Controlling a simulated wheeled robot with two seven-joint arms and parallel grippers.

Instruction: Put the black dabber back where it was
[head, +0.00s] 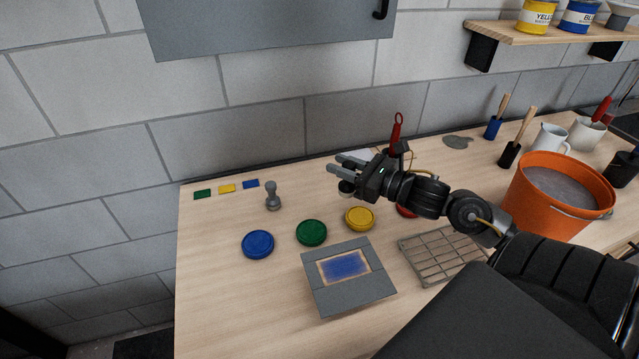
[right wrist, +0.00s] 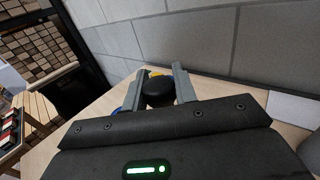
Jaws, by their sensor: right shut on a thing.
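My right gripper (head: 338,163) reaches in from the right over the back middle of the bench. It is shut on the black dabber (right wrist: 158,91), whose rounded black top shows between the fingers in the right wrist view. In the head view a dark part of the dabber (head: 346,188) shows just below the fingers; the rest is hidden by the gripper. I cannot tell whether its foot touches the bench. My left gripper is not in view.
A grey stamp-like piece (head: 272,196) stands to the left. Blue (head: 258,244), green (head: 311,232), yellow (head: 360,218) and red (head: 406,210) discs lie in front. A grey panel (head: 348,300), a wire rack (head: 440,262) and an orange bucket (head: 535,215) stand nearby.

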